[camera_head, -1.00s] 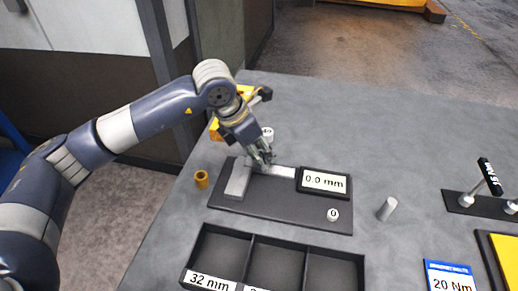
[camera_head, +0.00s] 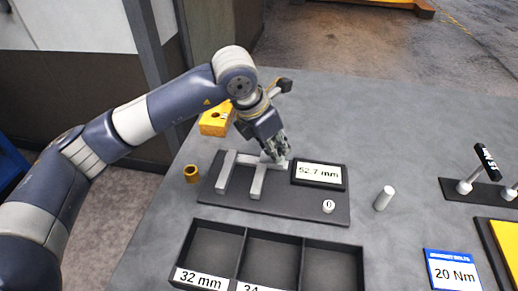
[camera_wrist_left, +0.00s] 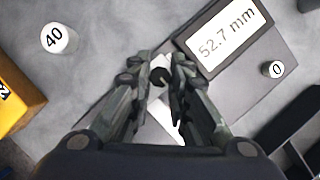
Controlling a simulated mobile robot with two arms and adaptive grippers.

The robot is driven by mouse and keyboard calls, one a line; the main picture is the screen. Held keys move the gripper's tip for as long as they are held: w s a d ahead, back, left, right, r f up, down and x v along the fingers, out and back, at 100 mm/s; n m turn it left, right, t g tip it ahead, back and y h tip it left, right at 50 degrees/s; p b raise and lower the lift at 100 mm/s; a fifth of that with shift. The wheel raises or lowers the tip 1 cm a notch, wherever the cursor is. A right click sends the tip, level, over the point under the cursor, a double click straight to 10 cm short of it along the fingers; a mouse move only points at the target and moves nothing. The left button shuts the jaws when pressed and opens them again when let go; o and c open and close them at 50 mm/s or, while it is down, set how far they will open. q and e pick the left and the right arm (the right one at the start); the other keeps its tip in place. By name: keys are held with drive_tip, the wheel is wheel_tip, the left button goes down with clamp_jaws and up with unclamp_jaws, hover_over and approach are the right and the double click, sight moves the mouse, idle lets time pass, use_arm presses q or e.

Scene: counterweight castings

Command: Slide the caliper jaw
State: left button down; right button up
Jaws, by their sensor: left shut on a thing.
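The caliper lies on a dark base plate (camera_head: 300,206) on the grey table. Its fixed jaw (camera_head: 227,172) stands at the left, and its sliding jaw (camera_head: 258,182) is apart from it to the right. The display (camera_head: 319,174) reads 52.7 mm, and it also shows in the left wrist view (camera_wrist_left: 226,33). My left gripper (camera_head: 278,157) is shut on the sliding jaw at its upper end by the beam. In the left wrist view, my left gripper (camera_wrist_left: 161,80) has its fingers on either side of a pale part with a dark knob. My right gripper is not in view.
A button marked 0 (camera_head: 328,206) sits on the base plate. A divided tray (camera_head: 274,236) with labels stands in front. A brass bushing (camera_head: 191,173), a yellow block (camera_head: 215,118), and a grey cylinder (camera_head: 384,198) stand around. A cylinder marked 40 (camera_wrist_left: 58,38) stands behind the caliper.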

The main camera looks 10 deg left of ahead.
sight(258, 168)
use_arm(q)
drive_tip(key=shift+a, duration=0.1)
drive_tip(key=c, duration=1.5)
unclamp_jaws()
drive_tip(key=v, duration=1.2)
drive_tip(key=shift+r, duration=0.1)
